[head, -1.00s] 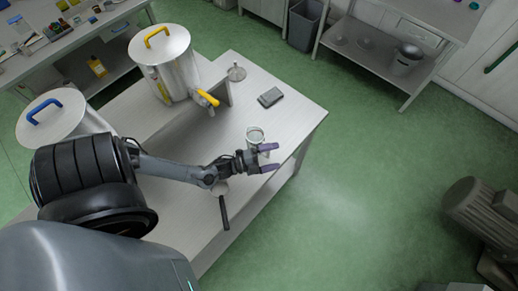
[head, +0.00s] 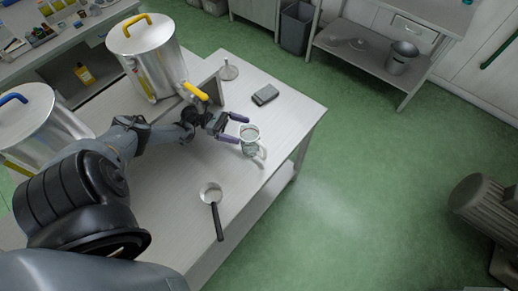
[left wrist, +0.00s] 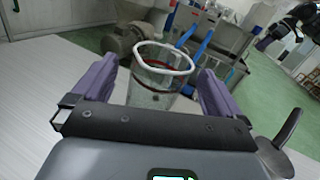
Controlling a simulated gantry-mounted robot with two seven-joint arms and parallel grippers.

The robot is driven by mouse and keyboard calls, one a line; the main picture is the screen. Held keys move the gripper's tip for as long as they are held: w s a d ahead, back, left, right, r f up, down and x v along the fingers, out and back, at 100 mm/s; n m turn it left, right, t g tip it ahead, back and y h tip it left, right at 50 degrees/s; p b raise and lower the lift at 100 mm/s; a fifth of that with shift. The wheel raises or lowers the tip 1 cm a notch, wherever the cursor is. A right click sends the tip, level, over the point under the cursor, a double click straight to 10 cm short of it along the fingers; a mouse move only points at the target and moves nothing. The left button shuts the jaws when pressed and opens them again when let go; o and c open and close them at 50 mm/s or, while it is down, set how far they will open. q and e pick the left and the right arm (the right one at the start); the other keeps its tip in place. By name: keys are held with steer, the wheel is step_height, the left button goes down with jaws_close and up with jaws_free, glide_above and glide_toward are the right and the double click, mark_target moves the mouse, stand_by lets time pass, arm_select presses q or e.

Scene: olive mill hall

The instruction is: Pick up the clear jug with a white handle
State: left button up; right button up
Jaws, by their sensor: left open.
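The clear jug (head: 250,140) stands upright on the metal table near its right edge, with its white handle (head: 262,152) on the side toward that edge. My left gripper (head: 238,128) is open just left of the jug, its purple fingers pointing at it. In the left wrist view the jug (left wrist: 162,80) shows ahead, between the two spread fingers in the picture, with a pale rim on top. I cannot tell whether the fingers reach around it.
A small pan with a black handle (head: 217,222) lies on the table (head: 180,200) in front. A dark grey device (head: 265,95) and a round metal stand (head: 229,70) are behind. A large steel vessel with a yellow handle (head: 150,60) stands at the back left.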

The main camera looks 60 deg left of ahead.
mark_target(250, 133)
arm_select(q)
steer(key=d+p, duration=0.1)
steer(key=w+d+m, duration=0.1)
steer(key=w+d+m+g+p, duration=0.1)
steer(key=shift+w+d+r+h+p, duration=0.25)
steer(key=shift+d+r+h+p, duration=0.05)
steer(key=shift+d+r, duration=0.1)
steer(key=shift+w+d+f, duration=0.15)
steer(key=shift+w+d, duration=0.1)
steer(key=shift+d, duration=0.1)
steer(key=c, duration=1.2)
